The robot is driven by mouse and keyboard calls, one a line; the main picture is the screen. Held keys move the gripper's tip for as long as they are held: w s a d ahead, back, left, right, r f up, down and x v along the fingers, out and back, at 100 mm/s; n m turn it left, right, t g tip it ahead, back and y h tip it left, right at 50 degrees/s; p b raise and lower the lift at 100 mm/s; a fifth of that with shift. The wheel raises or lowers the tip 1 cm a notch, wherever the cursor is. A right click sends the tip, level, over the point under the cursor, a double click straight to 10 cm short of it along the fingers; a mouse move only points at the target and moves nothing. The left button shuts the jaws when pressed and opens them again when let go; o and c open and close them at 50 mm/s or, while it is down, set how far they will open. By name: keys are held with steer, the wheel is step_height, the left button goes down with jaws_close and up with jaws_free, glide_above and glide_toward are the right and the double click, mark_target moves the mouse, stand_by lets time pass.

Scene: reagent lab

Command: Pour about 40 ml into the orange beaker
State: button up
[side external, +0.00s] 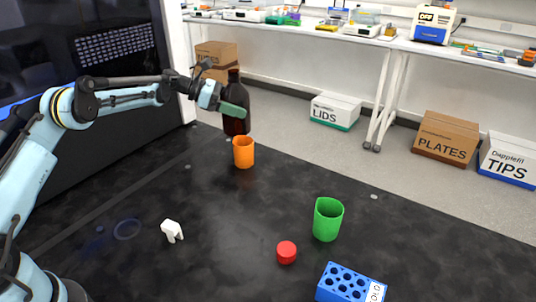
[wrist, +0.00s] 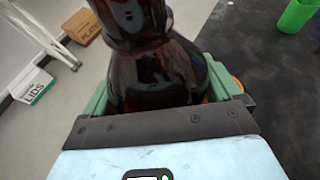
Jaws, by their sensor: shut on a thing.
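A dark brown bottle (side external: 236,122) is between the green fingers of my gripper (side external: 233,109). The gripper is shut on it, and the bottle looks upright. I cannot tell whether its base touches the bench. The wrist view shows the bottle's brown glass (wrist: 150,65) between the fingers of my gripper (wrist: 162,90). The orange beaker (side external: 243,153) stands upright on the black bench, just in front of the bottle in the side view. A sliver of orange (wrist: 238,86) shows past the right finger in the wrist view. The liquid level and the beaker's inside cannot be made out.
A green beaker (side external: 327,220), a red cap (side external: 287,252) and a blue tube rack (side external: 347,286) stand on the bench to the right. A small white clip-like piece (side external: 172,231) lies at front left. The bench between the orange and green beakers is clear.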

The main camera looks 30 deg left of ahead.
steer(key=shift+f, duration=1.4)
steer(key=shift+r+m, duration=0.1)
steer(key=shift+m, duration=0.2)
